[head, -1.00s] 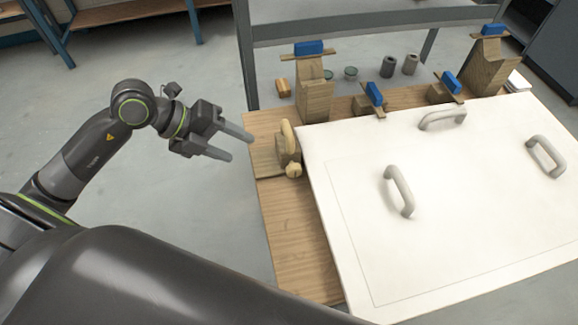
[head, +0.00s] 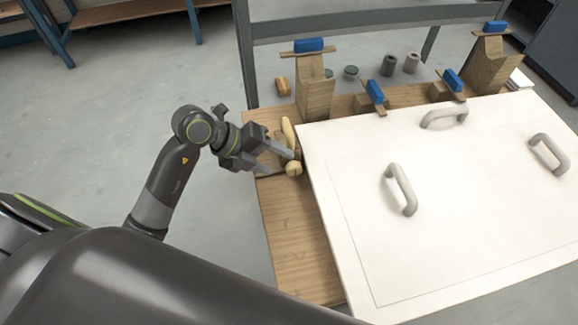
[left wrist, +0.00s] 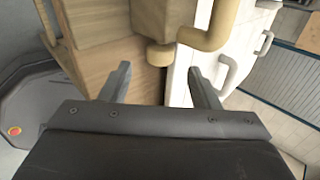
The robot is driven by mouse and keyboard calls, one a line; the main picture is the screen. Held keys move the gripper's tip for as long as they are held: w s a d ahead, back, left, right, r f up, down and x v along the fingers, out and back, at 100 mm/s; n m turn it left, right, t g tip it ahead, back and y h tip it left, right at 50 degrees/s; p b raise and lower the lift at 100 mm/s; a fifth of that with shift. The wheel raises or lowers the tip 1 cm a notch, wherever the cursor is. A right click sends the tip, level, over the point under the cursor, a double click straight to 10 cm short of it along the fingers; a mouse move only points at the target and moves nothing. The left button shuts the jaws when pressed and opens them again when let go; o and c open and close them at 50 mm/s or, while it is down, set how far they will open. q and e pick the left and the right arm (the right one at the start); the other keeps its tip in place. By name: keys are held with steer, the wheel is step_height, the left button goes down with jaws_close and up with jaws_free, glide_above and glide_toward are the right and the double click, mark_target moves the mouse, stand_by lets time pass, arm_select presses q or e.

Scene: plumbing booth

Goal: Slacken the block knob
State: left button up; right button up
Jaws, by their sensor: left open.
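The block knob (head: 293,168) is a small pale round knob on the front of a wooden block at the table's left side. The block has a curved tan handle (head: 287,130) on it. My left gripper (head: 281,164) is open, its fingertips close to the knob. In the left wrist view, the knob (left wrist: 160,56) shows just beyond and between the open fingertips (left wrist: 159,70), and the handle (left wrist: 212,30) is above right. The fingers hold nothing; I cannot tell whether they touch the knob. My right gripper is not in view.
A large white panel (head: 440,230) with grey handles covers most of the wooden table (head: 300,240), close right of the block. Wooden posts with blue-topped clamps (head: 315,90) stand along the back edge. Small cylinders (head: 389,65) are behind them. The bare floor left of the table is free.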

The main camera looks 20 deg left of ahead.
mark_target(288, 167)
arm_select(q)
steer(key=shift+x, duration=2.75)
